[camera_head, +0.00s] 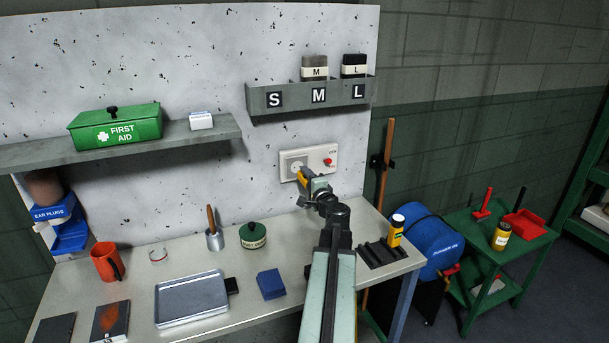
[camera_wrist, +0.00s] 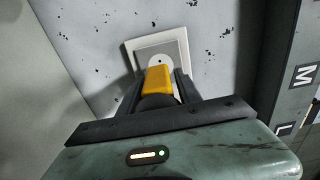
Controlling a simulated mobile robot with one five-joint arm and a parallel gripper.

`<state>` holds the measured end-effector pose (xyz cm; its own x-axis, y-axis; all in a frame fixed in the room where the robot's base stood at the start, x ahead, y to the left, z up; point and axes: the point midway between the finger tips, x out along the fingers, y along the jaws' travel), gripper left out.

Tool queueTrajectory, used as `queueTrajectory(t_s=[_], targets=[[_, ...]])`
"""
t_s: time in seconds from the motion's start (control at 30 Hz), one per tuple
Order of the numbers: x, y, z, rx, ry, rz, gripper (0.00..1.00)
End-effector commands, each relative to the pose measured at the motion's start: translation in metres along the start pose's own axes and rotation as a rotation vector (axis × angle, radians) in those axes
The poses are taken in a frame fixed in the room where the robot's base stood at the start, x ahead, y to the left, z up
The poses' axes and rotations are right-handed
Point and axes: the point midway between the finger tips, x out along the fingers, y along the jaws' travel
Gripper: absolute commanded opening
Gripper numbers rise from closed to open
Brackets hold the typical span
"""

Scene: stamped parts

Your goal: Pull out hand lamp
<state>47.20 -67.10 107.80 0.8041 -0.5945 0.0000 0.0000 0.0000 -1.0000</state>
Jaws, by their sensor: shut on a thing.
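A yellow plug-like piece (camera_head: 303,176), which I take to be the hand lamp's, is at the left socket of a white wall plate (camera_head: 331,155). It also shows in the wrist view (camera_wrist: 159,79), with a dark part behind the yellow. The round socket face (camera_wrist: 160,62) shows just beyond its front end; I cannot tell whether it is in the socket or slightly apart. My gripper (camera_head: 307,180) is shut on this yellow plug, one dark finger on each side in the wrist view (camera_wrist: 158,90). No separate lamp body or cord is clearly visible.
A red button (camera_head: 328,162) is on the plate's right side. A grey S-M-L rack (camera_head: 297,97) hangs above. On the bench stand a yellow bottle-like item (camera_head: 396,232) by a dark slotted holder (camera_head: 375,256), a green tin (camera_head: 253,237) and a blue block (camera_head: 270,284).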

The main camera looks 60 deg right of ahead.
Motion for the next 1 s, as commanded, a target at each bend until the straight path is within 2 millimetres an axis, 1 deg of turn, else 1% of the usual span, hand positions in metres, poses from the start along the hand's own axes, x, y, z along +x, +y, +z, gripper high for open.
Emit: queueTrajectory(t_s=[0.3,0.53,0.57,0.6,0.63,1.0], targets=[[-0.012,0.000,0.001,0.000,-0.001,0.000,0.00],[-0.012,0.000,0.001,0.000,-0.001,0.000,0.00],[-0.012,0.000,0.001,0.000,-0.001,0.000,0.46],[-0.012,0.000,0.001,0.000,-0.001,0.000,0.57],[-0.012,0.000,0.001,0.000,-0.001,0.000,0.66],[-0.014,0.000,0.002,0.000,-0.002,0.000,0.66]])
